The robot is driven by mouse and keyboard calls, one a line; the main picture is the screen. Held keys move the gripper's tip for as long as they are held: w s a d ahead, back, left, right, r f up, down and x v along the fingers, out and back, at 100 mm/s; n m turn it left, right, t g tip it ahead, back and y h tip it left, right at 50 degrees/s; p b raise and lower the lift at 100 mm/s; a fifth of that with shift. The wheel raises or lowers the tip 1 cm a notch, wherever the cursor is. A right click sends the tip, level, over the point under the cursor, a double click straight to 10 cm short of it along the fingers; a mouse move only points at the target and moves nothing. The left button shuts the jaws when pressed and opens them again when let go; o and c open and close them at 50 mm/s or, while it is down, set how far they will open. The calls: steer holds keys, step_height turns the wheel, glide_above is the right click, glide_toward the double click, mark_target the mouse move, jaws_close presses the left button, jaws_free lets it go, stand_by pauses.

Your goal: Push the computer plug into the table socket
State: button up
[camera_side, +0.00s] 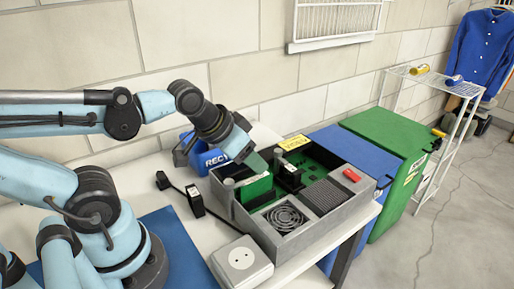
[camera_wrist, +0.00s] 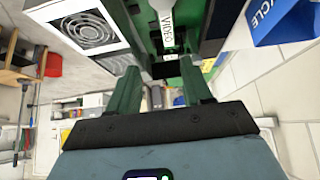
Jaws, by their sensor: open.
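A black cable lies on the white table left of the open computer case (camera_side: 330,220). It has a black block-shaped end (camera_side: 195,202) near the case and a smaller black end (camera_side: 162,180) farther left. I cannot tell which end is the plug. The table socket (camera_side: 241,262) is a white box with a round recess on top, at the table's front. My gripper (camera_side: 254,162) is over the back left of the case, apart from cable and socket. In the wrist view its two green fingers (camera_wrist: 160,72) are spread, with nothing clearly held between them. Neither cable nor socket is identifiable there.
The case holds green boards, a fan (camera_side: 286,216) and a red part (camera_side: 352,175). A blue recycling bin (camera_side: 207,158) stands behind it. Blue (camera_side: 340,150) and green (camera_side: 385,140) bins and a white rack (camera_side: 445,140) stand right. A blue mat (camera_side: 172,238) lies left of the socket.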

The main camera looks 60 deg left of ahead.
steer(key=o, duration=0.4)
steer(key=shift+a+n, duration=0.55)
steer(key=shift+n, duration=0.05)
steer(key=a+n, duration=0.2)
steer(key=n, duration=0.1)
steer(key=s+a+n+g+y, duration=0.1)
steer(key=a+n, duration=0.1)
steer(key=n, duration=0.1)
steer(key=a+n+g, duration=0.1)
steer(key=a+n, duration=0.2)
steer(key=shift+s+f, duration=0.35)
steer(key=shift+s, duration=0.05)
steer(key=s+a+n+g, duration=0.1)
steer(key=s+a+n, duration=0.3)
steer(key=n, duration=0.4)
steer(key=s+a+n+g, duration=0.2)
steer(key=s+a+n, duration=0.2)
steer(key=n, duration=0.5)
steer(key=s+a+n+g+h, duration=0.1)
steer(key=s+a+n+g, duration=0.1)
steer(key=s+a+n, duration=0.2)
steer(key=shift+s+a+f+n, duration=0.2)
steer(key=shift+a+n, duration=0.35)
steer(key=shift+n, duration=0.65)
steer(key=shift+s+a+f+n, duration=0.2)
steer(key=shift+a+n, duration=0.3)
steer(key=shift+n, duration=0.7)
